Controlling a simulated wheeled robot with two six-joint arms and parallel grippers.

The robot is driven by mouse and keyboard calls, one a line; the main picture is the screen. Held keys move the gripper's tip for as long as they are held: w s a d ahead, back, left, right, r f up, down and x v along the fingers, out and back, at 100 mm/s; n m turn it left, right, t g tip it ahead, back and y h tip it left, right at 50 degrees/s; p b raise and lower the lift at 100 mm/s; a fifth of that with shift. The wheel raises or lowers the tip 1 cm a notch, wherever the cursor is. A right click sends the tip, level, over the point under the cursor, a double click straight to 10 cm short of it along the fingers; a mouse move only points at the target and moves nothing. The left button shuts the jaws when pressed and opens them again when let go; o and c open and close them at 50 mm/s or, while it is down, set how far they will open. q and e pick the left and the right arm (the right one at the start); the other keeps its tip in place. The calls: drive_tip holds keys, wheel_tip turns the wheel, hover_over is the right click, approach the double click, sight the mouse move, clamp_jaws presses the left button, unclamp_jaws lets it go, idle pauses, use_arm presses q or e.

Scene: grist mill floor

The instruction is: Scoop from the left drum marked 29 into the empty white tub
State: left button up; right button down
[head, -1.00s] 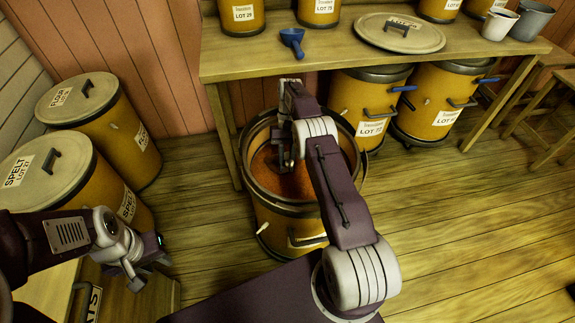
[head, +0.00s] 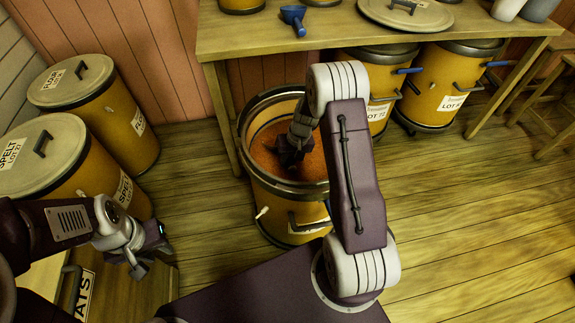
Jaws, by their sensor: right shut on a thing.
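An open yellow drum (head: 262,197) with orange-brown grain (head: 312,160) in it stands under the bench's left end. Its front label is mostly hidden and I cannot read a number. My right gripper (head: 288,160) reaches down inside this drum, at the grain. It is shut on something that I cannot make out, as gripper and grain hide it. A white tub (head: 507,8) stands on the bench at the far right, cut by the top edge; its inside is not visible. My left gripper (head: 153,256) is open and empty at the lower left, away from the drum.
A blue scoop (head: 294,18) and a round lid (head: 405,14) lie on the bench (head: 345,32). A grey bucket (head: 540,9) is beside the tub. Closed drums stand at left (head: 112,112) and under the bench (head: 436,85).

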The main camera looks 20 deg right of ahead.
drive_tip(key=shift+s+f+t+b, duration=0.15)
drive_tip(key=shift+f+t+b, duration=0.75)
drive_tip(key=shift+b, duration=2.6)
drive_tip(key=b, duration=0.3)
drive_tip(key=shift+r+t, duration=0.3)
drive_tip(key=s+r+p, duration=0.3)
drive_tip(key=r+p, duration=1.2)
drive_tip(key=r, duration=0.5)
drive_tip(key=shift+a+t, duration=0.2)
drive_tip(key=shift+t, duration=0.2)
